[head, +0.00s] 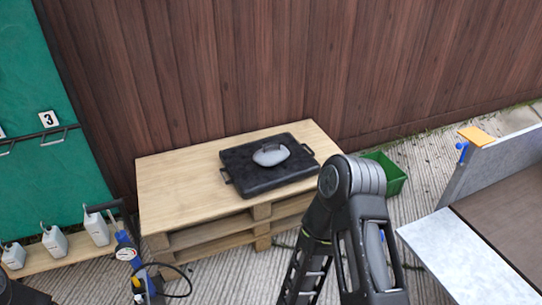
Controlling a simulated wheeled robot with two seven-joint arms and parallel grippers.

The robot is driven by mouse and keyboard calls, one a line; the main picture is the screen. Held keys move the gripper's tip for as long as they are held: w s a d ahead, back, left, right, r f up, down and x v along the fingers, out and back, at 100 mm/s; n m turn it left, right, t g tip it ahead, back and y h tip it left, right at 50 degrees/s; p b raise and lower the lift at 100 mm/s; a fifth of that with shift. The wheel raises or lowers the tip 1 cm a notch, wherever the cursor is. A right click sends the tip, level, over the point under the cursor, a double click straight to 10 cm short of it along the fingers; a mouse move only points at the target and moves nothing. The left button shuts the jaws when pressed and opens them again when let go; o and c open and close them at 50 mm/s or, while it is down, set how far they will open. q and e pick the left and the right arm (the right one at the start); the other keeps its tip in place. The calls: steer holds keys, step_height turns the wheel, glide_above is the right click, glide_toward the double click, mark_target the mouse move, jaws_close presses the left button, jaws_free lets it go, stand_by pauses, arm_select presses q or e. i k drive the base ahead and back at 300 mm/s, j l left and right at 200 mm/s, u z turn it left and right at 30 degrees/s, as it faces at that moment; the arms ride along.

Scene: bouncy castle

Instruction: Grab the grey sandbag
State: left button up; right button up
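A small grey rounded bag, which looks like the grey sandbag (265,158), lies on a black tray (240,178) with side handles. The tray rests on a wooden pallet platform (165,190) against the fence. One of my arms stands in the right foreground, in front of the platform's right end and apart from the bag. I cannot make out fingertips on it. My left gripper is out of view. Nothing covers the bag.
A green crate (388,174) stands on the ground right of the platform. A grey-walled table or box (455,250) is at the right. White weights (55,241) and a blue tool (127,252) with a black cable are at the left. The platform's left top is bare.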

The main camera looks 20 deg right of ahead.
mark_target(272, 154)
steer(key=i+l+z, duration=0.1)
steer(key=i+l, duration=0.2)
steer(key=l, duration=0.3)
steer(key=i+l+z, duration=0.15)
steer(key=l, duration=0.4)
steer(key=i+l+z, duration=0.1)
steer(key=i+l, duration=0.35)
steer(key=i+l+z, duration=0.15)
steer(key=i+l, duration=0.2)
steer(key=l, duration=0.25)
steer(key=i+j, duration=0.2)
steer(key=i, duration=0.25)
